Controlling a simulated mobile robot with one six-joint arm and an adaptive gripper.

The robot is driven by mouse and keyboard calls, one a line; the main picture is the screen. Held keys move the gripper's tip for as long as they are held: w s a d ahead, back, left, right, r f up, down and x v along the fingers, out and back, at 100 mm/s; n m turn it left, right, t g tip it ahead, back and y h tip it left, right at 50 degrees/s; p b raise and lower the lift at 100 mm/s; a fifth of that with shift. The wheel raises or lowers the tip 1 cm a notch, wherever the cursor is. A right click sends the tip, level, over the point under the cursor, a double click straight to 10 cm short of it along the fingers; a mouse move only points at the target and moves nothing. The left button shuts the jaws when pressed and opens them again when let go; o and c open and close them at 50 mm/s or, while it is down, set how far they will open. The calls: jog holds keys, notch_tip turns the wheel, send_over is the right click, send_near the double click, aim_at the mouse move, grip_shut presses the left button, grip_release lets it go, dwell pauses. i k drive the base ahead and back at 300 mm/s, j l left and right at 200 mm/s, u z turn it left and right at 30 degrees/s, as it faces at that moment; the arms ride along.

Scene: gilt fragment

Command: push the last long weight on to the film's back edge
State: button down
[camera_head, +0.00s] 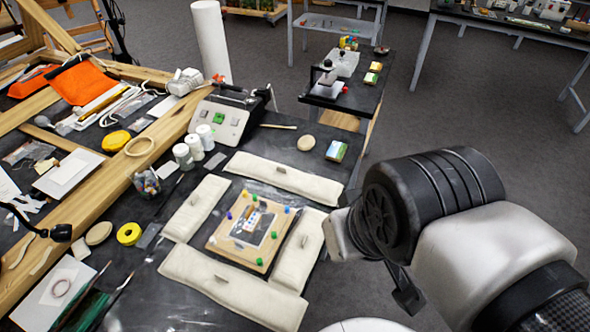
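A long cream fabric weight (285,179) lies on the black table behind a wooden board (215,243), along the back side of the clear film. The film (262,193) shows only as faint glossy wrinkles; I cannot tell how far the back weight overlaps its edge. Another long weight (225,291) lies along the front, with shorter ones at the left (194,207) and right (300,250). Each has a small grey tab on top. My gripper (405,290) is right of the weights, largely hidden by my wrist, apart from the back weight. Its opening does not show.
Behind the back weight are a grey control box (219,122), a round tan disc (306,143) and a small colourful box (336,151). White jars (194,146) stand at the left. A yellow tape roll (129,234) lies further left. The table's right edge is near my arm.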

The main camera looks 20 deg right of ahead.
aim_at(326, 191)
jog(key=l+u, duration=0.1)
jog(key=u, duration=0.55)
jog(key=i+l+u, duration=0.35)
jog(key=l, duration=0.45)
jog(key=l+u, duration=0.35)
jog(key=l, duration=0.4)
jog(key=l+u, duration=0.35)
jog(key=l, duration=0.5)
jog(key=i+l, duration=0.2)
jog(key=l, duration=0.15)
